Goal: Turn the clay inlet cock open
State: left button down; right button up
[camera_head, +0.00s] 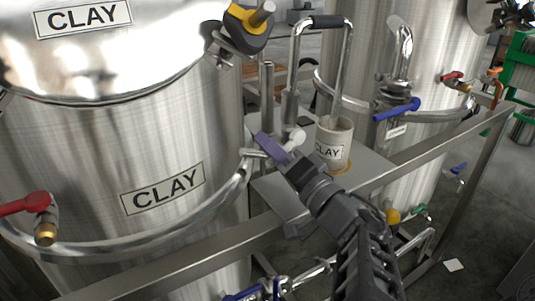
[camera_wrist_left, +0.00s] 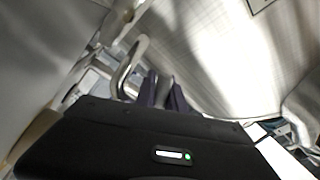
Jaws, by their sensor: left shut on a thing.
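The tank marked CLAY (camera_head: 95,150) fills the left of the head view. In the left wrist view two purple-dark fingers (camera_wrist_left: 164,94) close on a grey piece. My right gripper is not in view.
A cup marked CLAY (camera_head: 333,143) stands on a metal shelf (camera_head: 283,194). A bent pipe (camera_head: 297,55) rises behind it. A blue lever (camera_head: 397,110) is on the right tank's pipe, a red lever (camera_head: 25,203) at left. A metal rail (camera_head: 420,150) runs in front.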

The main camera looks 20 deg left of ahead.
pick_arm(q)
jog(key=shift+f+n+b, duration=0.2)
jog(key=shift+n+b, duration=0.1)
jog(key=shift+n, duration=0.2)
jog(key=shift+w, duration=0.1)
jog(key=c, duration=1.4)
grip_release()
jog(key=shift+d, duration=0.1)
